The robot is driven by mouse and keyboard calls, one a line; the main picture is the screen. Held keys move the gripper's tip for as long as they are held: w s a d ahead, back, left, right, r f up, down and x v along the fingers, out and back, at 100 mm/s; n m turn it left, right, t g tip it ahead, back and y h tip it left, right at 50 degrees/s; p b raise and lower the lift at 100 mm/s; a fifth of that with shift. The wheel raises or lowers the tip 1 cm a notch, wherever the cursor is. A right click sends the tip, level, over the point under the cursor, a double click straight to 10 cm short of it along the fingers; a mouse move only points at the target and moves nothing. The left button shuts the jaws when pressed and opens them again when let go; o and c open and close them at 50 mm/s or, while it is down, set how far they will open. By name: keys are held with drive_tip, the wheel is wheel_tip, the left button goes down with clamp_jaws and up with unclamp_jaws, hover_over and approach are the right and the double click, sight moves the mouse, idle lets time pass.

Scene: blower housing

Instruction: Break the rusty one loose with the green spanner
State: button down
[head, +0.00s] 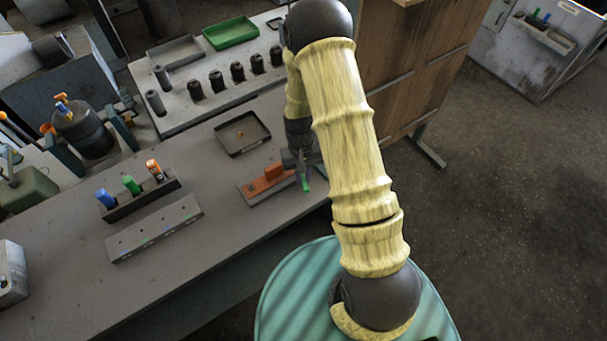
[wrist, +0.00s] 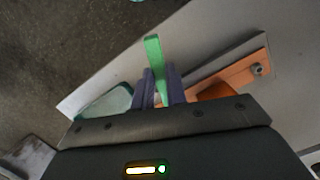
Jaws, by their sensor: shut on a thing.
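My gripper (head: 301,168) is shut on a green bar-shaped tool, the green spanner (wrist: 153,58), whose end sticks out past the fingers in the wrist view. In the head view a short green end (head: 305,184) shows below the gripper. An orange-brown plate (head: 258,191) with a raised orange block (head: 273,171) lies on the bench just left of the gripper. A bolt head (wrist: 257,69) shows at the plate's far end in the wrist view; I cannot tell whether it is rusty. The spanner appears apart from that bolt. The gripper hides the plate's near end.
A rack (head: 142,200) holds blue, green and orange-handled tools; a grey strip (head: 155,230) lies before it. A dark tray (head: 243,133) holds a small yellowish piece. Behind are several dark cylinders and a green tray (head: 230,33). A wooden panel (head: 415,60) stands right of the bench.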

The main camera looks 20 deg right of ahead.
drive_tip(key=shift+r+p, duration=1.5)
drive_tip(key=shift+r, duration=0.9)
drive_tip(key=shift+f, duration=0.1)
